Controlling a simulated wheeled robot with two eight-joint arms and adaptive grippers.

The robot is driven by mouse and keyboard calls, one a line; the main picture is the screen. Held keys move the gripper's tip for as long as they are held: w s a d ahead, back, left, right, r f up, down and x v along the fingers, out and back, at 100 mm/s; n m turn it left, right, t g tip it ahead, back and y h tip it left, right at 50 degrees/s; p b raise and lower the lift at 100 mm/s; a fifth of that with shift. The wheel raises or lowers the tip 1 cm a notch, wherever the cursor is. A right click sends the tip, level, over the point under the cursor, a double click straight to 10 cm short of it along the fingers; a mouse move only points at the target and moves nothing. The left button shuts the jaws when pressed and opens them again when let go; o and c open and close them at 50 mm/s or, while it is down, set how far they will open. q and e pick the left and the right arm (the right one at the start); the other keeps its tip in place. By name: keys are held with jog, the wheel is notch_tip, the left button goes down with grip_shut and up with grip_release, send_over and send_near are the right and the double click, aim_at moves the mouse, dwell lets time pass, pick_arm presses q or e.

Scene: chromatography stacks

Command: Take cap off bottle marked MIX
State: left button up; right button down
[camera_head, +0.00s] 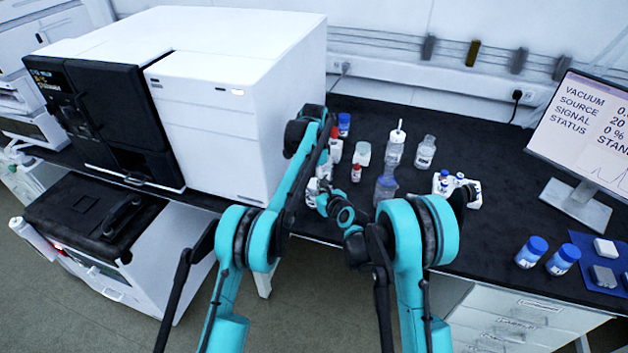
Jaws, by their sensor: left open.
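Several bottles stand on the black bench, and their labels are too small to read, so I cannot tell which is marked MIX. Two blue-capped bottles, one (531,252) and another (562,261), stand upright at the right front with caps on. Another blue-capped bottle (344,124) stands at the back, near a red-capped bottle (335,150) and a smaller red-capped one (356,173).
A white jar (363,153), a wash bottle (396,148) and a clear bottle (425,153) stand behind. A white rack (473,196) holds blue-capped vials. A large white instrument (235,110) is at left, a monitor (590,130) at right. The bench between rack and monitor is clear.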

pick_arm(q)
jog(key=c, duration=1.2)
pick_arm(e)
jog(key=shift+f, duration=0.1)
pick_arm(q)
jog(key=shift+n, duration=1.7)
jog(key=o, duration=1.3)
jog(key=shift+r, duration=0.1)
